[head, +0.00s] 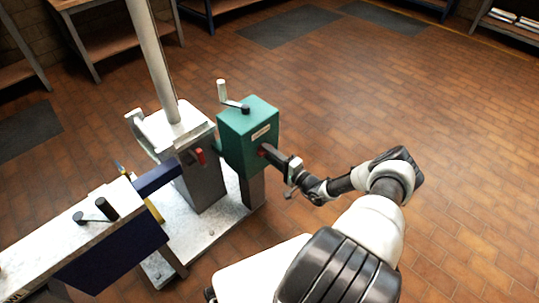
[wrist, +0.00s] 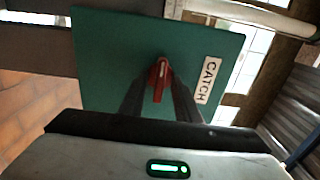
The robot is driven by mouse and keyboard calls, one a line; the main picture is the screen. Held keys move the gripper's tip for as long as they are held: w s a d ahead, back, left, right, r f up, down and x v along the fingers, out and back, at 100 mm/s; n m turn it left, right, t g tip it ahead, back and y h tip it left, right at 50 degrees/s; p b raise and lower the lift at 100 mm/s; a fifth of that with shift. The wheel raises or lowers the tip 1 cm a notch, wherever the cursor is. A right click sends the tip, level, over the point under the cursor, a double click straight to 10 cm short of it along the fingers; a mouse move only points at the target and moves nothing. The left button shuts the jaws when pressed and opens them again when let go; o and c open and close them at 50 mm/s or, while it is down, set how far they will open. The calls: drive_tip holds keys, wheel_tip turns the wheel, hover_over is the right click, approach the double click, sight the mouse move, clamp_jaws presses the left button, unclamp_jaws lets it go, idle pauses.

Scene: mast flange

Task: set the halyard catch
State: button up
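The green catch box (head: 247,136) stands on a post beside the mast, and the wrist view shows its face (wrist: 115,60) with a white CATCH label (wrist: 208,80). A red catch handle (wrist: 160,77) sticks out of the face, roughly upright in the wrist view. My gripper (wrist: 160,84) has one dark finger on each side of the handle, and the tips look closed against it. In the head view my gripper (head: 268,153) reaches the box's right face, and the fingers hide most of the handle.
A crank with a white grip (head: 222,92) sits on the box's top. The pale mast (head: 152,60) rises from a grey pedestal with a small red part (head: 201,156). A bench with a black crank (head: 95,212) stands at lower left. The tiled floor (head: 400,90) at right is clear.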

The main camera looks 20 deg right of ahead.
clamp_jaws()
idle(0.3)
drive_tip(key=m+b, duration=0.3)
drive_tip(key=m, duration=1.4)
drive_tip(key=shift+m, duration=0.4)
idle(0.4)
